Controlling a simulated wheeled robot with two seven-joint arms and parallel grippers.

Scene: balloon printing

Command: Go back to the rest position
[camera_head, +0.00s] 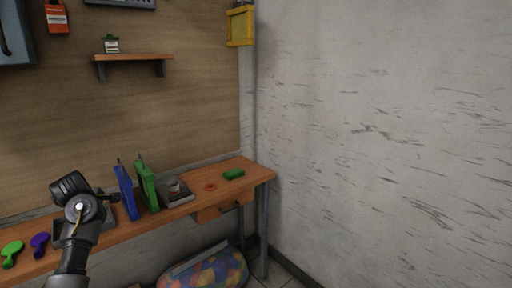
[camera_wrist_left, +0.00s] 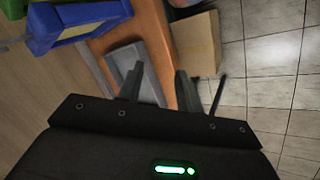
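My left arm (camera_head: 78,215) rises from the lower left in the head view, in front of the wooden bench (camera_head: 240,170). In the left wrist view my left gripper (camera_wrist_left: 160,88) has its two fingers apart, with nothing between them. A grey tray (camera_wrist_left: 122,60) and the bench edge lie beyond the fingers. In the head view the gripper's fingers are hard to make out behind the dark wrist. My right gripper is in neither view.
A blue stand (camera_head: 127,192) and a green stand (camera_head: 147,185) are upright on the bench near my left arm. Green (camera_head: 11,250) and purple (camera_head: 39,243) balloons lie at left. A patterned bag (camera_head: 205,271) is below. A cardboard box (camera_wrist_left: 196,45) is on the tiled floor.

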